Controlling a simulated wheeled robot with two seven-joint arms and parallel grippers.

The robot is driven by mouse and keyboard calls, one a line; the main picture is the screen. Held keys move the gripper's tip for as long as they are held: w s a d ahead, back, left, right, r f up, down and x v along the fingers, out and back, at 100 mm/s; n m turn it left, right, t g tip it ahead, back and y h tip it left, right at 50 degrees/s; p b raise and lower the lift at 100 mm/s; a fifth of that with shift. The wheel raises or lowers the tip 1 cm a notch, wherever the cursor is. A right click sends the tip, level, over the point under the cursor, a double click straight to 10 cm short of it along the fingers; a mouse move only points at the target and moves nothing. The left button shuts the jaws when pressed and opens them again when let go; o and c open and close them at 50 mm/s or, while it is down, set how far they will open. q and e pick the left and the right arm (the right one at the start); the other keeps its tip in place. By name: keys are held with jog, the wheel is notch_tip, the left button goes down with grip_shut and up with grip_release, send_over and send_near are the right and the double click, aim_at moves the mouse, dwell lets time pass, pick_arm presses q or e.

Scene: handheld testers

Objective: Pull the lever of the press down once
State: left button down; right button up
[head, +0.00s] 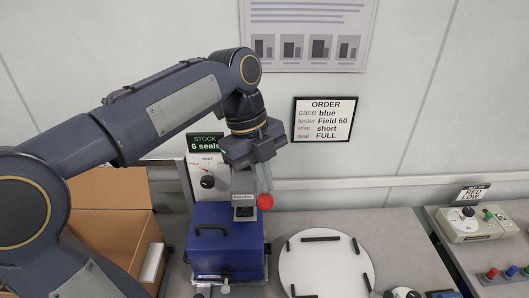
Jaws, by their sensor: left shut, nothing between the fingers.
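The press stands at the back of the bench, with a pale panel and dial (208,182) and a small dark head (244,211). A red ball knob (265,202) shows at its right side; the lever's arm is mostly hidden by my gripper. A blue case (225,250) with a black handle stands in front of the panel. My left gripper (264,186) points down, shut and empty, with its fingertips just above or against the red knob; I cannot tell if they touch. My right gripper is out of view.
An open cardboard box (115,225) stands at left, partly behind my left arm. A white round plate (325,268) with several black strips lies to the right. A tester unit (478,223) stands on the right bench. An order sign (325,119) hangs on the wall.

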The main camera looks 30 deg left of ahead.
aim_at(265, 198)
pick_arm(q)
jog(key=shift+s+d+f+b, duration=0.2)
jog(key=shift+s+f+b, duration=0.15)
jog(key=shift+f+b, duration=0.2)
jog(key=shift+s+d+f+b, duration=0.45)
jog(key=shift+s+f+b, duration=0.1)
jog(key=shift+s+b, duration=0.2)
dwell(1.2)
dwell(0.5)
jog(key=shift+w+a+r+p, duration=0.35)
jog(key=shift+w+a+p, duration=0.05)
jog(key=shift+w+p, duration=0.2)
jog(key=shift+w+a+r+p, duration=0.35)
jog(key=shift+w+p, duration=0.15)
jog(key=shift+w, duration=0.1)
jog(key=shift+w+a+r+p, duration=0.1)
jog(key=shift+w+r+p, duration=0.25)
jog(key=shift+r+p, duration=0.25)
jog(key=shift+w+a+r+p, duration=0.5)
jog(key=shift+w+p, duration=0.25)
jog(key=shift+p, duration=0.15)
jog(key=shift+w+a+r+p, duration=0.4)
jog(key=shift+w+a+p, duration=0.1)
jog(key=shift+w+p, duration=0.3)
jog(key=w+a+p, duration=0.1)
jog(key=w+r+p, duration=0.1)
jog(key=p, duration=0.1)
jog(key=shift+w+a+r, duration=0.3)
jog(key=shift+a, duration=0.1)
